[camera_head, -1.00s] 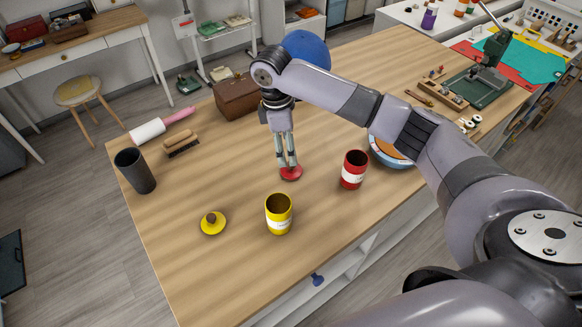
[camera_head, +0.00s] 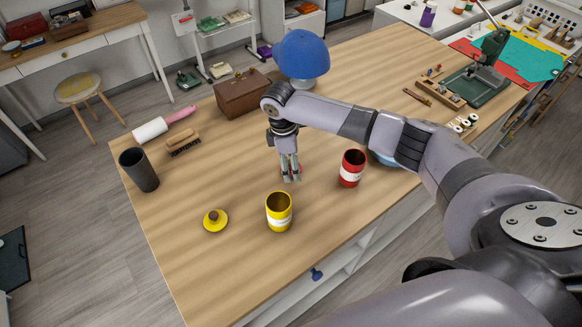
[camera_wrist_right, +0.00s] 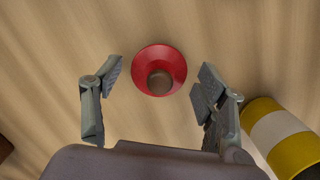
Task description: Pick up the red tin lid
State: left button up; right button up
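The red tin lid (camera_wrist_right: 172,54) lies on the wooden table with its brown knob up. In the wrist view it sits between my right gripper's spread fingers, with a gap on each side. My right gripper (camera_wrist_right: 158,82) is open and points down over the lid. In the head view my right gripper (camera_head: 290,178) almost entirely hides the lid. The red tin (camera_head: 351,169) stands open to the right of the gripper. My left gripper is not in view.
A yellow tin (camera_head: 279,213) stands close in front of the gripper and also shows in the wrist view (camera_wrist_right: 283,140). A yellow lid (camera_head: 215,221), dark cup (camera_head: 139,170), brush (camera_head: 183,144) and brown box (camera_head: 242,94) are left or behind.

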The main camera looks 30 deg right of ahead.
jog(key=shift+s, duration=0.1)
jog(key=c, duration=1)
jog(key=shift+o, duration=0.2)
